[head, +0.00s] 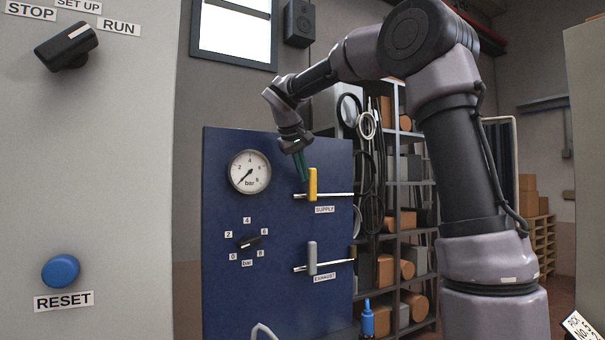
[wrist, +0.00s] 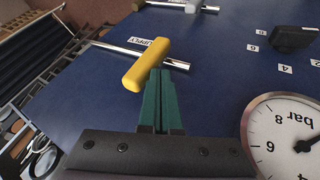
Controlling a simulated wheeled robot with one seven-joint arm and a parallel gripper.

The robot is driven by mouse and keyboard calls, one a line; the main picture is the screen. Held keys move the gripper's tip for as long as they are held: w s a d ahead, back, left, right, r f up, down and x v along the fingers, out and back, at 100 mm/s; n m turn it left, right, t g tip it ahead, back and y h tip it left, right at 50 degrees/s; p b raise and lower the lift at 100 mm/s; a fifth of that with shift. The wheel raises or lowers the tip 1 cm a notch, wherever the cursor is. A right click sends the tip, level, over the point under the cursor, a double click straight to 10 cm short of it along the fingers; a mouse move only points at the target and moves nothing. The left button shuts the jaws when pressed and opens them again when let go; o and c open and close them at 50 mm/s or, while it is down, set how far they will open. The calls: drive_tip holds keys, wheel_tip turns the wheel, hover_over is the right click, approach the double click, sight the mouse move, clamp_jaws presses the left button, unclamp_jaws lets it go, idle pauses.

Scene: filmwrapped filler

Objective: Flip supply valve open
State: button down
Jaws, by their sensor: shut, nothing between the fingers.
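The supply valve has a yellow lever handle (head: 312,184) on a horizontal metal pipe on the blue panel, above the label SUPPLY (head: 325,210). The handle stands upright in the head view, across the pipe. My gripper (head: 306,179) has green fingers, shut with nothing between them, pointing down just left of the handle's upper part. In the wrist view the fingertips (wrist: 160,73) lie right beside the yellow handle (wrist: 147,64); I cannot tell whether they touch it.
Below is the grey exhaust valve handle (head: 312,257). A pressure gauge (head: 249,171) and a black regulator knob (head: 250,242) sit to the left on the blue panel (head: 225,290). A shelf with hoses and boxes (head: 386,272) stands to the right. A control cabinet (head: 110,180) is nearer left.

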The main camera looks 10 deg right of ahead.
drive_tip(key=shift+w+d+r+y, duration=0.1)
drive_tip(key=shift+d+r+y, duration=0.05)
drive_tip(key=shift+d+y, duration=0.15)
